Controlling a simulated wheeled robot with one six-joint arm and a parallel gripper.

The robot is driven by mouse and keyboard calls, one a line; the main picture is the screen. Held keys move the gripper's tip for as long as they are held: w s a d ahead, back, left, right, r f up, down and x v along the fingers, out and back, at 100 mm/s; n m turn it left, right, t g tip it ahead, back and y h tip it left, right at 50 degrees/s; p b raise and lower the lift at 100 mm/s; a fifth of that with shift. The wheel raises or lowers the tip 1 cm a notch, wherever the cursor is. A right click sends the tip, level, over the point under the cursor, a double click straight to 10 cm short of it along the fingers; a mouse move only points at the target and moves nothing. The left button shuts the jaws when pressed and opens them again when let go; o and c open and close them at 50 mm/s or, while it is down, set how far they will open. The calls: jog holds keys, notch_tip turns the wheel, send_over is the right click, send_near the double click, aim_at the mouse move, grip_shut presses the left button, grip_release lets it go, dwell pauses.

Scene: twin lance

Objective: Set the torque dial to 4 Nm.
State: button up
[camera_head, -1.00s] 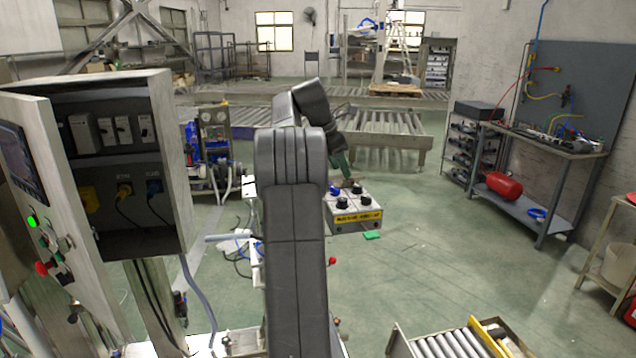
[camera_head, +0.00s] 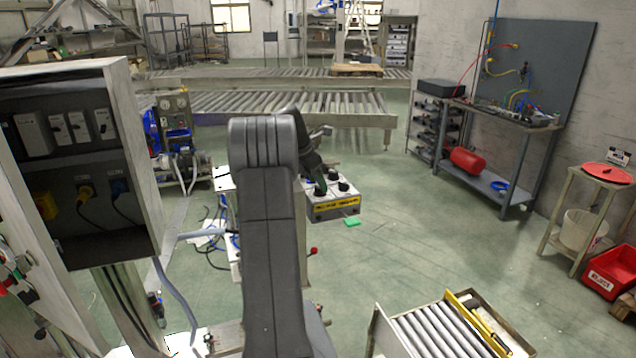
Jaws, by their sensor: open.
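A small box (camera_head: 318,214) with a pale top and a yellow label strip on its front stands just right of my arm's end. Black knobs (camera_head: 343,187) stand on its top. The label and any dial markings are too small to read, so I cannot tell which knob is the torque dial or its setting. My gripper (camera_head: 320,188) points down at the left part of the box top, mostly dark and partly hidden by my arm. It is open. I cannot tell whether it touches a knob.
An open electrical cabinet (camera_head: 125,80) stands close on the left. A small green object (camera_head: 352,221) lies in front of the box. A roller conveyor (camera_head: 445,332) is at the lower right, a workbench (camera_head: 545,150) at the right. The floor between is clear.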

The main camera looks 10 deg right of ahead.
jog(key=shift+x, duration=0.85)
jog(key=shift+c, duration=0.4)
jog(key=c, duration=0.9)
jog(key=shift+w+m, duration=0.1)
jog(key=shift+m, duration=0.2)
jog(key=m+g, duration=0.2)
jog(key=m, duration=0.2)
jog(key=shift+w+m, duration=0.15)
jog(key=shift+m, duration=0.15)
jog(key=shift+w+m+g, duration=0.1)
jog(key=shift+m+g, duration=0.7)
jog(key=shift+m, duration=1.4)
